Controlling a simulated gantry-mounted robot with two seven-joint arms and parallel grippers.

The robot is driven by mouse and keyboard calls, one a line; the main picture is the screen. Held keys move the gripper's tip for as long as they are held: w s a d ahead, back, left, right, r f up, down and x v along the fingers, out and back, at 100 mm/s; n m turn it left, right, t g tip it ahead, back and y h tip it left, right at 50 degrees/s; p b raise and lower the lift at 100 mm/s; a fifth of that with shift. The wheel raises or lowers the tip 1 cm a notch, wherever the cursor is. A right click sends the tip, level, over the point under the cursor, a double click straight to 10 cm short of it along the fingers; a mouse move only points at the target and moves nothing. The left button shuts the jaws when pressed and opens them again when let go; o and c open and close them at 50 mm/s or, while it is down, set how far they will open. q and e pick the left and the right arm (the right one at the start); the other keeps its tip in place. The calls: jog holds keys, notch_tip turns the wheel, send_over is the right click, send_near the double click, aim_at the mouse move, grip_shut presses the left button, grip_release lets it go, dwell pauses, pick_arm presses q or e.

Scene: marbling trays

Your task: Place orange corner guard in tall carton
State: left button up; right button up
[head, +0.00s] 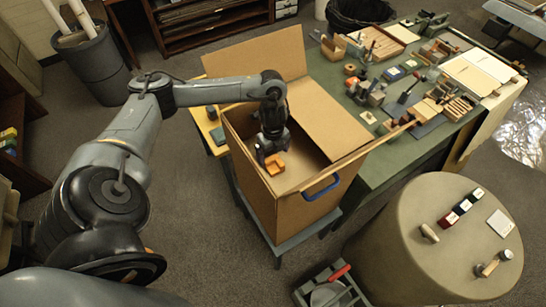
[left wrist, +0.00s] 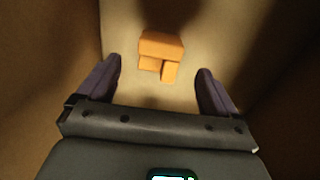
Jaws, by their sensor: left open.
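The tall carton (head: 274,205) stands open with its flaps up and out. The orange corner guard (head: 275,165) is inside it. In the left wrist view the orange corner guard (left wrist: 160,52) appears on the pale carton floor (left wrist: 190,30), beyond the fingertips and apart from them. My left gripper (head: 266,155) reaches down into the carton. In the left wrist view its two fingers (left wrist: 158,80) are spread wide with nothing between them. My right gripper is not in view.
A blue handle (head: 321,188) is on the carton's right side. A green table (head: 385,160) crowded with tools and blocks stands behind it. A round beige table (head: 450,240) with small items is at the lower right. A grey tray with a red-handled tool (head: 338,272) sits in front.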

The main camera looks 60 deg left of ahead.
aim_at(273, 160)
pick_arm(q)
notch_tip(273, 160, up, 6)
jog(key=p, duration=0.3)
jog(key=shift+r, duration=0.15)
